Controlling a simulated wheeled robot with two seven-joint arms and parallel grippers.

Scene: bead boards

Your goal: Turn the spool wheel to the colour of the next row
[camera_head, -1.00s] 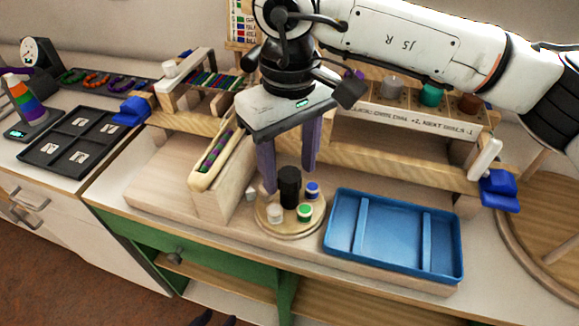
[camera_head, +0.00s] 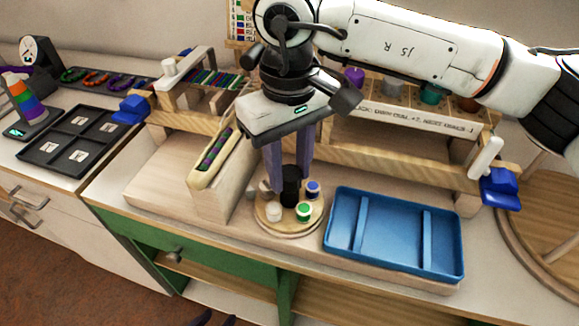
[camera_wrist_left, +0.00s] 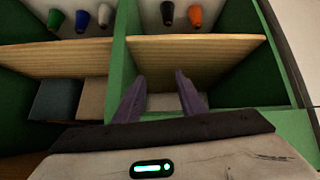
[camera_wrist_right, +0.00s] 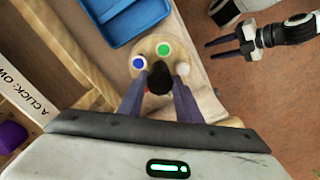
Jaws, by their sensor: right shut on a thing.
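The spool wheel (camera_head: 287,233) is a round wooden disc with a black centre knob (camera_head: 291,186). A blue spool (camera_head: 313,188), a green spool (camera_head: 304,211) and a white spool (camera_head: 273,212) stand on it. In the right wrist view, green (camera_wrist_right: 164,49) lies farthest from my gripper, and a bit of red shows beside the knob. My right gripper (camera_head: 289,186) points down, shut on the black knob. My left gripper (camera_wrist_left: 160,95) is open and empty in the left wrist view, before the green cabinet's shelves; it also shows in the right wrist view (camera_wrist_right: 226,42).
A blue divided tray (camera_head: 393,238) lies right of the wheel. A wooden holder (camera_head: 212,165) with purple and green beads stands left. Behind is a wooden loom frame (camera_head: 400,163) with coloured bead rows at left. A colour chart (camera_head: 240,25) hangs at the back.

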